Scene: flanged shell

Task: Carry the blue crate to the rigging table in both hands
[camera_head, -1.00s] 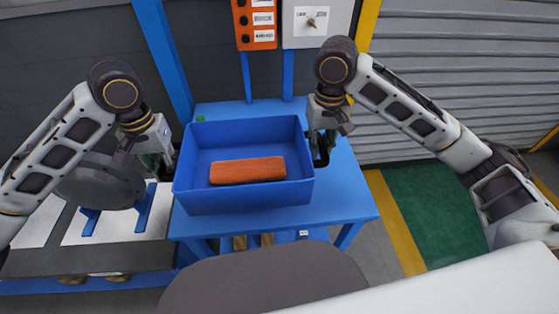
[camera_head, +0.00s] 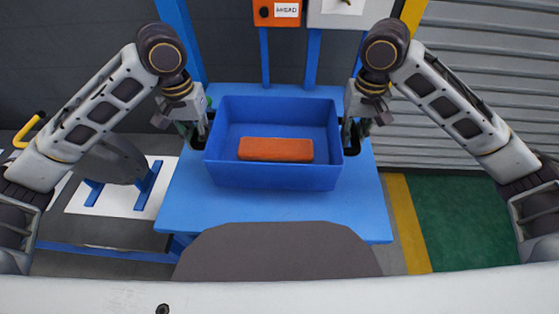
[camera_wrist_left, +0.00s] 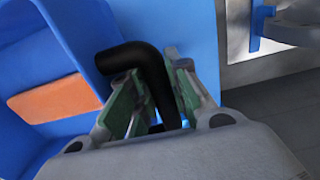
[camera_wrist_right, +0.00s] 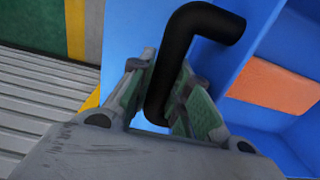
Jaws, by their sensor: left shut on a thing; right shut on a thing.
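The blue crate (camera_head: 275,176) is upright over the blue table (camera_head: 200,208), near the middle of its top. I cannot tell whether it rests on the top or hangs just above it. An orange-red block (camera_head: 276,150) lies inside the crate. My left gripper (camera_head: 198,133) is at the crate's left side, shut on its black handle, which shows between the green pads in the left wrist view (camera_wrist_left: 150,68). My right gripper (camera_head: 354,135) is at the right side, shut on the other black handle, clear in the right wrist view (camera_wrist_right: 168,62).
A blue-legged stand with a grey disc (camera_head: 112,160) is left of the table. An orange button panel (camera_head: 277,12) and a pale panel (camera_head: 343,14) stand behind it. A ribbed grey shutter (camera_head: 470,80) and green floor (camera_head: 465,215) are at right. The table's front strip is bare.

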